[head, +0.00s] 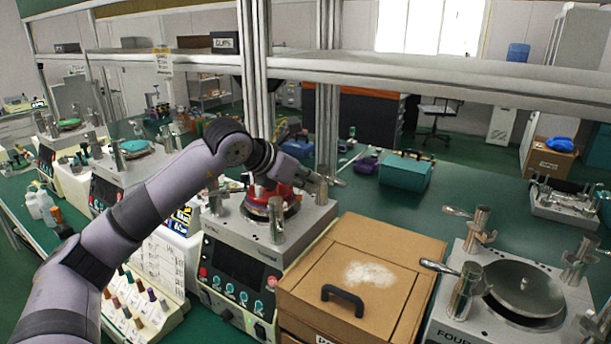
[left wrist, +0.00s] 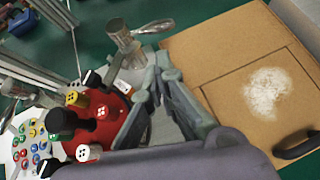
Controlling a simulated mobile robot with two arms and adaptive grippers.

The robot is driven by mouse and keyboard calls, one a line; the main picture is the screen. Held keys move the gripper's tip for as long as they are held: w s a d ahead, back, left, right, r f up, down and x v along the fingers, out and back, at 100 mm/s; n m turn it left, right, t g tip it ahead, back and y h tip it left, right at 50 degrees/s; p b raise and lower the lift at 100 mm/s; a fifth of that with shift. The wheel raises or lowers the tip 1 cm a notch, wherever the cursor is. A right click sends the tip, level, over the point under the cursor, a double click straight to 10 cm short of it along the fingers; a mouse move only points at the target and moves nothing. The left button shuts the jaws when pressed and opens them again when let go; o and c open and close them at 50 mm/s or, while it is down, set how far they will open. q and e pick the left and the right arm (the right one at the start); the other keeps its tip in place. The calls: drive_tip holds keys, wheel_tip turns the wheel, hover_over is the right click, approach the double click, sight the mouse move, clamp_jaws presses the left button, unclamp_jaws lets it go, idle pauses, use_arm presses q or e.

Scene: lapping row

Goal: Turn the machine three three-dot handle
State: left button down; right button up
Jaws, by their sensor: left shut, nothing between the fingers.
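Machine three (head: 240,262) is the grey lapping machine at the middle, with a dark display and a red round part (head: 268,192) on top. A metal handle (head: 323,190) stands at its back right corner, its lever pointing right. It also shows in the left wrist view (left wrist: 122,38). My left gripper (head: 306,178) is shut and empty, right beside this handle; I cannot tell whether they touch. Its fingers (left wrist: 160,70) show in the left wrist view. Another metal post (head: 277,220) stands at the front right corner. I cannot read any three-dot mark on the handles.
A brown box (head: 350,270) with a black grip stands right of machine three. A machine marked FOUR (head: 470,325) is at the far right. A shelf upright (head: 327,120) rises just behind my gripper. In the left wrist view, several dotted knobs (left wrist: 72,97) surround the red part.

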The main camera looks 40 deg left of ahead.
sight(330, 178)
use_arm(q)
drive_tip(key=p+x, duration=0.1)
drive_tip(key=x, duration=0.5)
drive_tip(key=shift+w+f, duration=0.15)
drive_tip(key=shift+d, duration=0.1)
drive_tip(key=shift+w+d+b, duration=0.7)
drive_tip(key=shift+b, duration=0.05)
drive_tip(key=shift+s+a, duration=0.1)
